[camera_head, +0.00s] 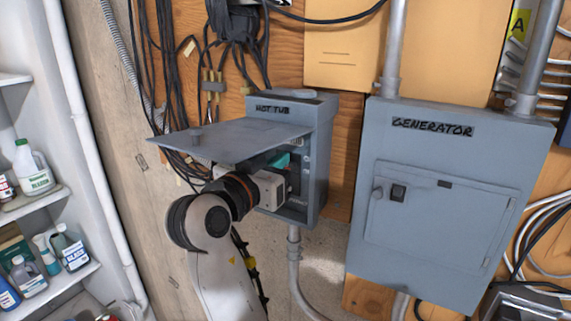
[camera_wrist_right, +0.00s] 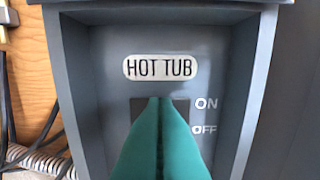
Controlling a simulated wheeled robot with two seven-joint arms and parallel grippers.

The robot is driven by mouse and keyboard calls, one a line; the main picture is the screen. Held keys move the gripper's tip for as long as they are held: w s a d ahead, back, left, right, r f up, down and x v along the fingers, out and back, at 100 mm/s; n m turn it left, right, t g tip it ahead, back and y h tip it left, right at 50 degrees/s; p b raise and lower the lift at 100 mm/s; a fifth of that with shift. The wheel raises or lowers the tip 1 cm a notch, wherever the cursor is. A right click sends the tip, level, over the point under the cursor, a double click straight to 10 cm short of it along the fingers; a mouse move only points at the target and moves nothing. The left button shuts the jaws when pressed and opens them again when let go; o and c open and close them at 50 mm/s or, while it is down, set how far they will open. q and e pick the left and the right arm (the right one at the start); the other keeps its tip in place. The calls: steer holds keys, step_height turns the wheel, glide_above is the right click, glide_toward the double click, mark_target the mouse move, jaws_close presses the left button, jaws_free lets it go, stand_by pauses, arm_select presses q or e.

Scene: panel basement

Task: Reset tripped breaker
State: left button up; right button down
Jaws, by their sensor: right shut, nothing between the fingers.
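The grey breaker box (camera_head: 318,172) marked HOT TUB hangs on the wall with its door (camera_head: 235,138) swung up and open. My right gripper (camera_head: 284,160) reaches inside the box from the left under the raised door. In the right wrist view its teal fingers (camera_wrist_right: 160,102) are shut together with nothing between them. Their tips are in front of a dark switch opening (camera_wrist_right: 139,107) below the HOT TUB label (camera_wrist_right: 160,67). ON and OFF are printed to the right. The fingers hide the breaker lever, so I cannot tell its position or any contact. My left gripper is not in view.
A closed grey GENERATOR panel (camera_head: 440,215) is mounted to the right of the box. Black cables (camera_head: 165,80) hang at the upper left. White shelves (camera_head: 35,200) with bottles stand at the far left. A conduit (camera_head: 295,265) runs down below the box.

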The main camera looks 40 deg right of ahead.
steer(key=shift+f, duration=0.35)
steer(key=shift+r, duration=0.3)
steer(key=shift+a+b, duration=0.15)
steer(key=shift+b, duration=0.15)
